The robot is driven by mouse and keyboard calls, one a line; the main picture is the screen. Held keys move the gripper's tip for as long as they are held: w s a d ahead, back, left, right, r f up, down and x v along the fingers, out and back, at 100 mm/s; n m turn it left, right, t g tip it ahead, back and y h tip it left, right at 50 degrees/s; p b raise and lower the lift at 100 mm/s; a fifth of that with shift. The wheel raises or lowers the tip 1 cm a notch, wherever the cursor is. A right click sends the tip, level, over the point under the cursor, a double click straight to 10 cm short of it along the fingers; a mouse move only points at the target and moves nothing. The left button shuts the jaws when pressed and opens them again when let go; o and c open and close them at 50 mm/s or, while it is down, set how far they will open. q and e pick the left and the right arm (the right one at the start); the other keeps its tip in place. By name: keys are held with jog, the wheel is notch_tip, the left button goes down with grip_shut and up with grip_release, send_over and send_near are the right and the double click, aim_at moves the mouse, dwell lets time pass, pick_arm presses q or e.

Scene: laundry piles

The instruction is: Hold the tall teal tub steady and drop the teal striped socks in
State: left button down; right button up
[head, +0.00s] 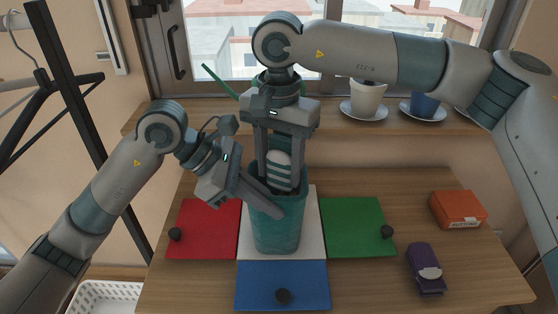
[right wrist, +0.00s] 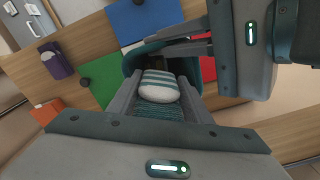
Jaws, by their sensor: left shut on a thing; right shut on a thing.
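The tall teal tub (head: 277,232) stands upright on a white square mat on the table. My left gripper (head: 262,205) is shut on the tub's rim at its front left. My right gripper (head: 279,182) points down over the tub's mouth and is shut on the teal and white striped socks (head: 279,160). The socks are a rolled bundle, at the tub's opening between the fingers. The bundle (right wrist: 158,87) also shows in the right wrist view, with the tub's rim (right wrist: 130,62) around it. The tub's inside is mostly hidden.
Red (head: 203,225), green (head: 357,224) and blue (head: 283,288) mats with dark knobs surround the tub. An orange box (head: 458,209) and a purple pouch (head: 425,270) lie at the right. Potted plants stand on the sill behind. A white basket (head: 105,298) is at lower left.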

pick_arm(q)
jog(key=shift+f, duration=0.1)
pick_arm(e)
jog(key=shift+f, duration=0.1)
jog(key=o, duration=1.1)
jog(key=shift+o, duration=0.2)
jog(key=shift+d, duration=0.1)
jog(key=shift+w, duration=0.1)
jog(key=shift+r, duration=5.05)
pick_arm(q)
jog(key=c, duration=1.8)
grip_release()
jog(key=shift+c, duration=0.2)
